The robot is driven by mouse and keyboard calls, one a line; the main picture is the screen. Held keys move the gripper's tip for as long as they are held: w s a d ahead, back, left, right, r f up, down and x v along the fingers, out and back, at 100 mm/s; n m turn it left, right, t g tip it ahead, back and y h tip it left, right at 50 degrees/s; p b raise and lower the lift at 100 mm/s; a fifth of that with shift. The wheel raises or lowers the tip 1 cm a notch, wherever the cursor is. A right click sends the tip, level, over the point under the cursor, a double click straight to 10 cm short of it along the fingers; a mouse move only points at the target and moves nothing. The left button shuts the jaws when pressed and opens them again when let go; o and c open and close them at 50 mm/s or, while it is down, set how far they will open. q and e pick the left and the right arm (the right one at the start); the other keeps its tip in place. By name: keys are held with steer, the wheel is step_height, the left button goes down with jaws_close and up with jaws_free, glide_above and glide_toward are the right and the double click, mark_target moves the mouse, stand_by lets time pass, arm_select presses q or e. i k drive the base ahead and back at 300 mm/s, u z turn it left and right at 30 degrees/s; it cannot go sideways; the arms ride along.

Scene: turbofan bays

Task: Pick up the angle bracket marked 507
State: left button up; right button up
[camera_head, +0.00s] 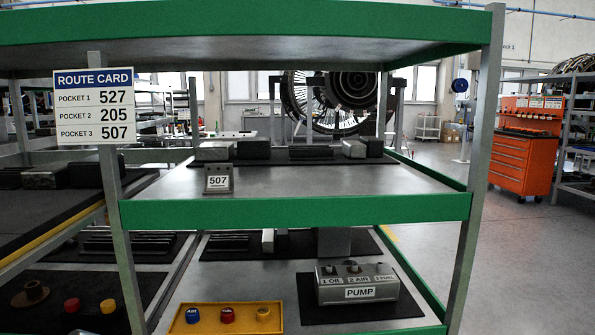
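The angle bracket marked 507 (218,180) is a small grey metal piece with a white label. It stands upright near the front left of the middle shelf (330,182), which is grey with a green front edge. Neither of my grippers shows in the head view.
A route card (94,106) on the left post lists pocket 1 527, pocket 2 205, pocket 3 507. Blocks (254,150) line the shelf's back. Below are a pump box (357,284) and yellow tray (226,318). A green upper shelf (240,22) hangs above. The shelf's middle is clear.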

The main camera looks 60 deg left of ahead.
mark_target(218, 177)
steer(key=i, duration=1.9)
steer(key=u, duration=4.45)
steer(key=i, duration=0.2)
steer(key=z, duration=0.1)
